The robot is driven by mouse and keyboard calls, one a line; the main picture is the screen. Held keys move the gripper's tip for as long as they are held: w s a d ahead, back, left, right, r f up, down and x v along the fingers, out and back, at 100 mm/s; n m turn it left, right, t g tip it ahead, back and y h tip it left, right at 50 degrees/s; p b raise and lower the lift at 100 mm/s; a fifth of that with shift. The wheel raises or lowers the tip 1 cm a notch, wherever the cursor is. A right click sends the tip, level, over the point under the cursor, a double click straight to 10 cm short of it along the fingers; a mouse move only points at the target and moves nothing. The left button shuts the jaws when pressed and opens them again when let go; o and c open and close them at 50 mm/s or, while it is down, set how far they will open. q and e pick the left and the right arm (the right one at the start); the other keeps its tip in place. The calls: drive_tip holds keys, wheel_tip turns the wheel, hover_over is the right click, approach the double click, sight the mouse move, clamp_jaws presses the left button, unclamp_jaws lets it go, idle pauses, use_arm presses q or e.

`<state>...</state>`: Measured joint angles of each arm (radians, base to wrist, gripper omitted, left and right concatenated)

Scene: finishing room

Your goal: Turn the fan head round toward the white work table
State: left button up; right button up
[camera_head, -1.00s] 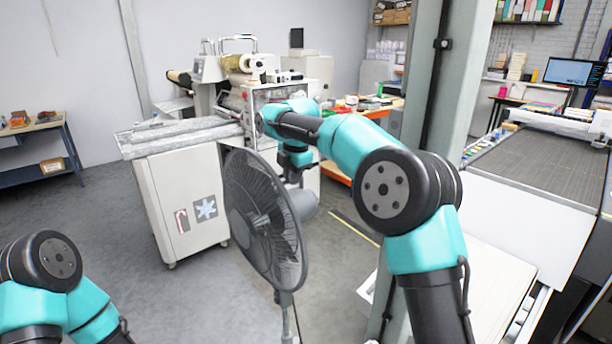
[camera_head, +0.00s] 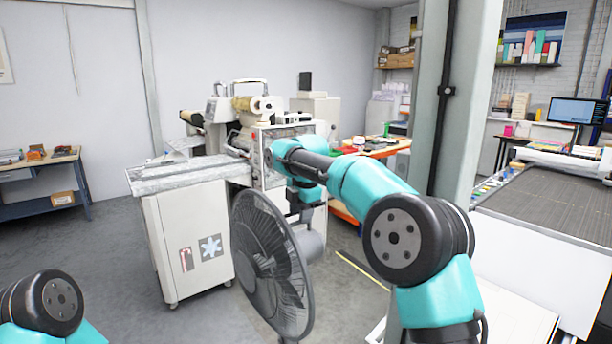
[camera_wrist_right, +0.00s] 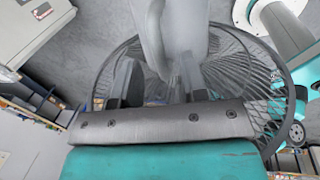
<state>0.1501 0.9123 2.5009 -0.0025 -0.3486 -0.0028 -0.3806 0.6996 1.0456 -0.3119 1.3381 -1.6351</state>
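The grey pedestal fan's head (camera_head: 271,266) stands upright in the middle of the head view. Its round wire cage faces the left and front of the picture. Its motor housing (camera_head: 311,246) sticks out behind, to the right. My right gripper (camera_head: 301,207) hangs just above that housing. In the right wrist view, the two dark fingers (camera_wrist_right: 158,84) stand apart, with a pale part of the fan between or over them; I cannot tell whether they touch it. A white cabinet-like work table (camera_head: 187,245) with a grey top stands left of the fan. My left gripper is out of view.
A machine with rolls (camera_head: 262,105) stands behind the white table. A grey post (camera_head: 440,100) rises close behind my right arm. A large flatbed table (camera_head: 560,215) is at the right.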

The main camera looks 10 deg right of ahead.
wheel_tip(320, 180, up, 15)
drive_tip(key=s+d, duration=0.1)
drive_tip(key=s, duration=0.1)
drive_tip(key=shift+s+d, duration=0.25)
drive_tip(key=shift+s, duration=0.1)
idle(0.5)
